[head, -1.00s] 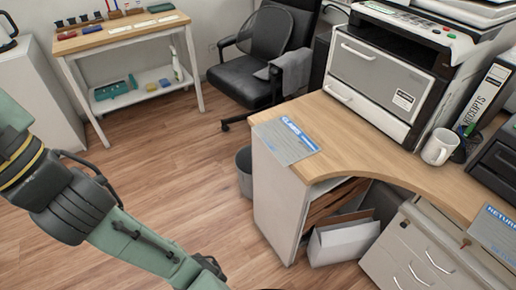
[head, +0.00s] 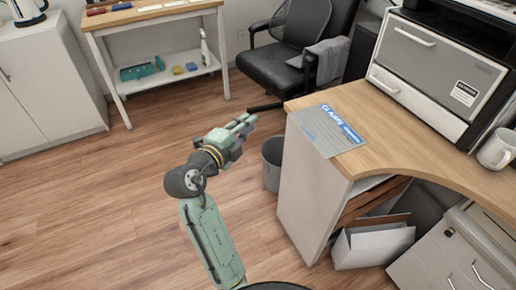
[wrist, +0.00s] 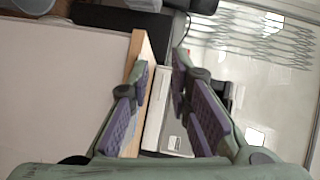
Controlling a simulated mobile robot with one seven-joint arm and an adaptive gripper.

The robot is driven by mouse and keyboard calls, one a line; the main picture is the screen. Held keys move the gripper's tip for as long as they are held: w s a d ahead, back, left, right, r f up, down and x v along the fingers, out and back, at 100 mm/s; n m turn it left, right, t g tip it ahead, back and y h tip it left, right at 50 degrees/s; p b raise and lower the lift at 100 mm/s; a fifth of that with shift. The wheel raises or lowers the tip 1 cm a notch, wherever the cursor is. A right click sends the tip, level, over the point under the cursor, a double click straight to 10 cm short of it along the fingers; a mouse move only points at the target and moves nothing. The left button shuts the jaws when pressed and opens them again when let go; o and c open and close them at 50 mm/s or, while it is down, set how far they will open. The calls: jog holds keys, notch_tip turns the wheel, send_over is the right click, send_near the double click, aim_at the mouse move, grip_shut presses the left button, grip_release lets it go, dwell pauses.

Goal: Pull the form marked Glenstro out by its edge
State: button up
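A grey form with a blue header reading CLAIMS (head: 328,134) lies flat on the near left corner of the wooden desk in the head view. Its edge reaches the desk's edge, perhaps a little past it. No Glenstro marking is legible in either view. My gripper (head: 247,127) is in the air to the left of the desk, apart from the form. In the wrist view my gripper (wrist: 165,105) has its two purple-padded fingers spread, with nothing held between them.
A dark bin (head: 272,162) stands beside the desk's white side panel (head: 307,195). A black chair (head: 290,62) and a side table (head: 160,18) are behind. Open floor lies left.

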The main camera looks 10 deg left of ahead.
aim_at(308, 134)
jog(key=s+d+f+m+g+h, duration=0.2)
jog(key=d+f+m+g+h, duration=0.1)
jog(key=d+f+m, duration=0.25)
jog(key=shift+n, duration=0.35)
jog(key=w+d, duration=0.2)
jog(key=d, duration=0.1)
jog(key=w+d, duration=0.2)
jog(key=d, duration=0.1)
jog(key=w+d+p, duration=0.1)
jog(key=w+d, duration=0.1)
jog(key=d, duration=0.1)
jog(key=shift+w+d+r, duration=0.1)
jog(key=shift+w+d, duration=0.3)
jog(key=shift+d, duration=0.25)
jog(key=shift+c, duration=0.5)
grip_shut()
jog(key=shift+a, duration=0.1)
